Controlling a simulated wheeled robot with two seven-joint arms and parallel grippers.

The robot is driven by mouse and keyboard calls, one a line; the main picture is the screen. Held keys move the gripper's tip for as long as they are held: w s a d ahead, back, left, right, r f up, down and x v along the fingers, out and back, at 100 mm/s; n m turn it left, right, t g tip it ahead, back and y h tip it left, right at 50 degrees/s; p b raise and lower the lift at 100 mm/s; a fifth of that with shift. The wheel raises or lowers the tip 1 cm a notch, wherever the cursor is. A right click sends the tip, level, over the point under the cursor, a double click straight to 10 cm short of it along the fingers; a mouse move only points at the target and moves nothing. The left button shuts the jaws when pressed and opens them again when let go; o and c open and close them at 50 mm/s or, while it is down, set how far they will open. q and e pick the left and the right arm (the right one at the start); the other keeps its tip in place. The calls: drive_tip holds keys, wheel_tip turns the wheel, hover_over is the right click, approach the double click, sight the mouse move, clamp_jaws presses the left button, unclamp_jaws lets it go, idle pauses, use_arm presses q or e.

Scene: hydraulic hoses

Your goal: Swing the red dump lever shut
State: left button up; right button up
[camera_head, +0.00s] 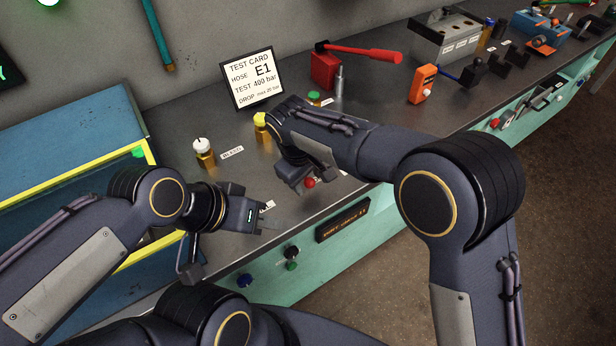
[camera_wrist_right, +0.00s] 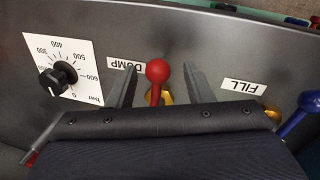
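The red dump lever (camera_wrist_right: 157,73) shows in the right wrist view as a round red knob on a short red stem, beside the "DUMP" label (camera_wrist_right: 126,65). Its brass base is partly hidden by my gripper. In the head view its red knob (camera_head: 309,182) shows just below my right gripper. My right gripper (camera_wrist_right: 160,88) is open, with one finger on each side of the lever; visible gaps separate the fingers from the knob. My left gripper (camera_head: 262,225) hangs over the bench front at left, apart from the lever; its finger gap is unclear.
A black dial knob (camera_wrist_right: 58,80) on a white scale and a blue lever (camera_wrist_right: 302,113) by the "FILL" label flank the dump lever. A yellow-edged blue box (camera_head: 70,140) stands left.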

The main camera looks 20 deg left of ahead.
wheel_tip(320, 180, up, 8)
drive_tip(key=s, duration=0.1)
drive_tip(key=shift+s+a+f, duration=0.15)
drive_tip(key=shift+s+a, duration=0.05)
drive_tip(key=shift+a, duration=0.05)
idle(0.5)
drive_tip(key=d+r+m+y, duration=0.2)
drive_tip(key=d+r+m, duration=0.15)
drive_tip(key=d, duration=0.95)
drive_tip(key=d+r+m+y, duration=0.1)
drive_tip(key=d+r+m, duration=0.3)
drive_tip(key=d, duration=0.9)
drive_tip(key=s+d+m+t+y, duration=0.1)
drive_tip(key=s+d+m+y, duration=0.15)
drive_tip(key=s+d, duration=0.7)
drive_tip(key=s+d+f+m+t, duration=0.2)
drive_tip(key=s+d+f+m, duration=0.3)
drive_tip(key=s, duration=0.2)
drive_tip(key=shift+s+d+f+t+h, duration=0.15)
drive_tip(key=shift+s+t+h, duration=0.15)
drive_tip(key=shift+s+h, duration=0.15)
